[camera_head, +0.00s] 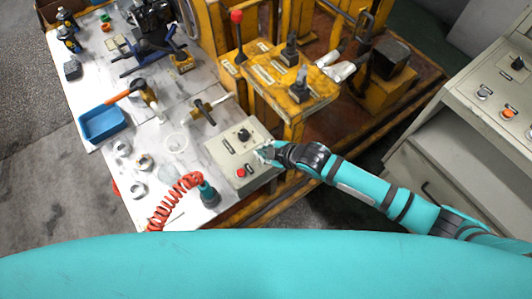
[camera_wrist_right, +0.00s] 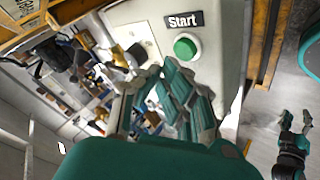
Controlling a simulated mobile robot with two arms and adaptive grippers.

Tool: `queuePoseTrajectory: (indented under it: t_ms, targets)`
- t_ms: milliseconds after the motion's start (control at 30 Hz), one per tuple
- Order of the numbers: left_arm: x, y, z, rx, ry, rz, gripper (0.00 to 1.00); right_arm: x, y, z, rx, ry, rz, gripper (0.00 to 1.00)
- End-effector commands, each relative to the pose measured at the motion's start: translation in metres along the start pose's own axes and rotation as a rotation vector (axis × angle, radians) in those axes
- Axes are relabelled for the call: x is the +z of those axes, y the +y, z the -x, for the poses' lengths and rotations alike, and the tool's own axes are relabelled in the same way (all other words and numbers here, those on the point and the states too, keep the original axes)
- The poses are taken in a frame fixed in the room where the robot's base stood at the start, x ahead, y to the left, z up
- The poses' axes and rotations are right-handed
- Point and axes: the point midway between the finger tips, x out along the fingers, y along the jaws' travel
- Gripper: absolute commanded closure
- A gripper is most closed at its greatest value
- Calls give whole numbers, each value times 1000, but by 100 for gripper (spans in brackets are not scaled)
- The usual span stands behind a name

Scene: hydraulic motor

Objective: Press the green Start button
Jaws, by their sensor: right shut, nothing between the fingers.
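The grey control box (camera_head: 222,160) stands at the table's front right corner, with a black knob (camera_head: 244,135) and a red button (camera_head: 241,172) on top. In the wrist view, the round green Start button (camera_wrist_right: 186,46) sits below a black "Start" label (camera_wrist_right: 183,21). My right gripper (camera_head: 262,154) is shut and empty over the box's right side. In the wrist view its fingertips (camera_wrist_right: 164,70) appear just below the green button; contact cannot be told. The gripper covers the green button in the head view. A small dark gripper (camera_wrist_right: 296,118), apparently my left, shows at the wrist view's right.
A coiled red hose (camera_head: 178,195) lies left of the box. A blue tray (camera_head: 101,123) and several tools and metal rings lie farther left. The yellow machine frame (camera_head: 290,85) with levers stands behind the box. A grey console (camera_head: 470,110) stands at right.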

Motion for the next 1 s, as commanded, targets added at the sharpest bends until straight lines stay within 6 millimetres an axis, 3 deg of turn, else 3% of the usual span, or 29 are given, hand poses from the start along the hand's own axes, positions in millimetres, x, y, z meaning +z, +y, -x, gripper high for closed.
queuePoseTrajectory:
  t_ms: [267,733,1000]
  targets:
    - [0,0,4,0,0,0,60,-2,2,3,0,0,0,100]
    - [-5,-1,49,0,0,0,60,-25,25,35,0,0,0,100]
    - [-5,-1,49,0,0,0,60,-25,25,34,0,0,0,100]
